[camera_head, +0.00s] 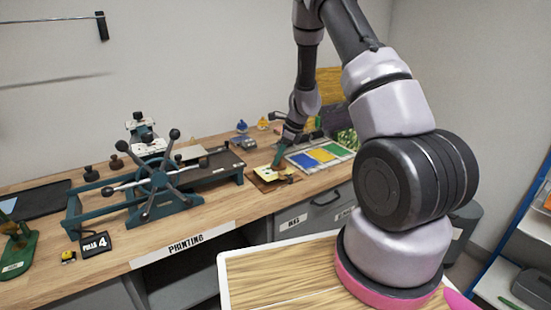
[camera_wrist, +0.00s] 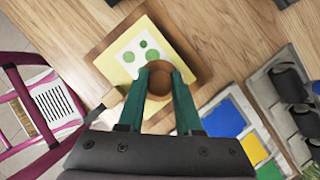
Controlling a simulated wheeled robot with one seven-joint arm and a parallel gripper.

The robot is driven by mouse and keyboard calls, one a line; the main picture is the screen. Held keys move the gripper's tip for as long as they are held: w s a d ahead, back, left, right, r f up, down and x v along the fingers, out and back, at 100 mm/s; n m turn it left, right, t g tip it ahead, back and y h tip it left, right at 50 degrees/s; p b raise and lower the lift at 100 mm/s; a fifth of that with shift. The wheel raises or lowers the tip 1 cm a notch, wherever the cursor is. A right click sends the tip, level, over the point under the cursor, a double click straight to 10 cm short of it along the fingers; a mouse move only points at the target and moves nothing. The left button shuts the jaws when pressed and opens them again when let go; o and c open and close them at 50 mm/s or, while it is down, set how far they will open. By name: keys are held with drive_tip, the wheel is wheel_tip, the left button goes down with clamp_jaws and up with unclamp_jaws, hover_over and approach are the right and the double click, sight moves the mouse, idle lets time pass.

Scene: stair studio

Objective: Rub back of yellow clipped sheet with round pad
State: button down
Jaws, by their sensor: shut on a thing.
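A yellow sheet (camera_wrist: 115,72) lies on a brown board (camera_wrist: 182,45), with a white square bearing several green dots facing up. The sheet also shows small in the head view (camera_head: 265,174), on the bench by the colour tray. My gripper (camera_wrist: 159,76) has green fingers and is shut on a round brown pad (camera_wrist: 159,67). The pad is over the lower right edge of the sheet in the wrist view. I cannot tell whether it touches the sheet. In the head view my gripper (camera_head: 279,158) is just above the sheet.
A tray with blue, yellow and green panels (camera_head: 320,155) lies right of the sheet. A press with a spoked wheel (camera_head: 158,183) stands to the left on the wooden bench. Knobs, small figures and a "PULLS 4" block (camera_head: 95,243) stand around it.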

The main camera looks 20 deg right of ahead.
drive_tip(key=shift+d, duration=0.3)
drive_tip(key=shift+s+a, duration=0.2)
drive_tip(key=shift+a, duration=0.45)
drive_tip(key=shift+s+a, duration=0.2)
drive_tip(key=shift+a, duration=0.5)
drive_tip(key=shift+s+a, duration=0.2)
drive_tip(key=shift+a, duration=0.45)
drive_tip(key=shift+a, duration=0.1)
drive_tip(key=shift+s+a, duration=0.3)
drive_tip(key=shift+a, duration=0.5)
drive_tip(key=shift+r, duration=0.15)
wheel_tip(320, 180, up, 7)
